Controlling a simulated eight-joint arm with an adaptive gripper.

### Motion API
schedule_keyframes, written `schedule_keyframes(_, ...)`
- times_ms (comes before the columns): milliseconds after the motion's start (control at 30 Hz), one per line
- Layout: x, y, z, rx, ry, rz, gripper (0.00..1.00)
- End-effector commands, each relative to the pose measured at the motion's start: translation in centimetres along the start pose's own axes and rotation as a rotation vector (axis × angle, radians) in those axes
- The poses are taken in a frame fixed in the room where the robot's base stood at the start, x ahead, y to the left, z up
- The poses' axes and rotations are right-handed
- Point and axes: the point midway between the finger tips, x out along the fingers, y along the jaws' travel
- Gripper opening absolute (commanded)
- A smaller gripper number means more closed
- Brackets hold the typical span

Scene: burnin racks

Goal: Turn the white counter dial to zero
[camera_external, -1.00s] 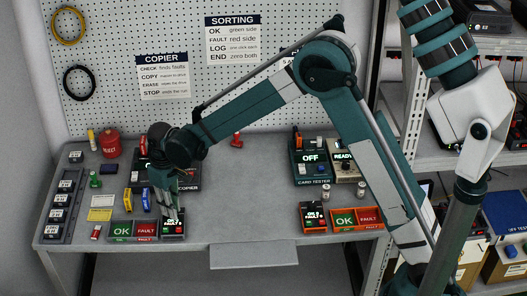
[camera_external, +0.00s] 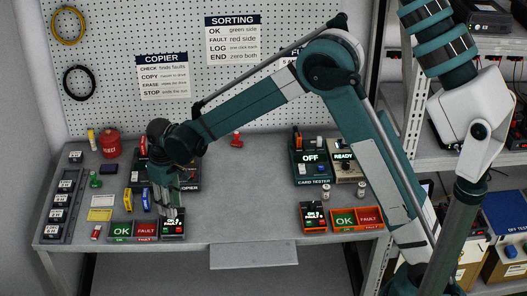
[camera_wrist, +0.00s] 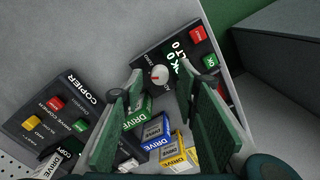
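The white counter dial (camera_wrist: 160,75) is a small round knob with a red mark. It sits on a dark counter box (camera_wrist: 182,45) with a lit display, partly hidden by a finger; the visible part of both lines ends in 0. My gripper (camera_wrist: 165,90) is open, with the dial showing between its green fingertips and nothing held. I cannot tell whether a fingertip touches it. In the external view my gripper (camera_external: 168,207) points down just over the counter box (camera_external: 173,235) at the front left of the table; the dial is hidden there.
The green and red OK/FAULT tray (camera_external: 121,231) stands just left of the counter. Blue and yellow drives (camera_external: 146,201) and the copier (camera_external: 190,172) are close behind. The table's middle (camera_external: 240,195) is clear.

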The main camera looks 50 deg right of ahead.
Motion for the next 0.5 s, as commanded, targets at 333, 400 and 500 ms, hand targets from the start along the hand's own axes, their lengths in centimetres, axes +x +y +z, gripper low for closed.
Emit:
schedule_keyframes(333,-5.0,0.0,0.1,0.000,0.000,0.000,0.31)
schedule_keyframes(400,-6.1,0.0,0.1,0.000,0.000,0.000,0.31)
schedule_keyframes(500,-7.6,0.0,0.1,0.000,0.000,0.000,0.31)
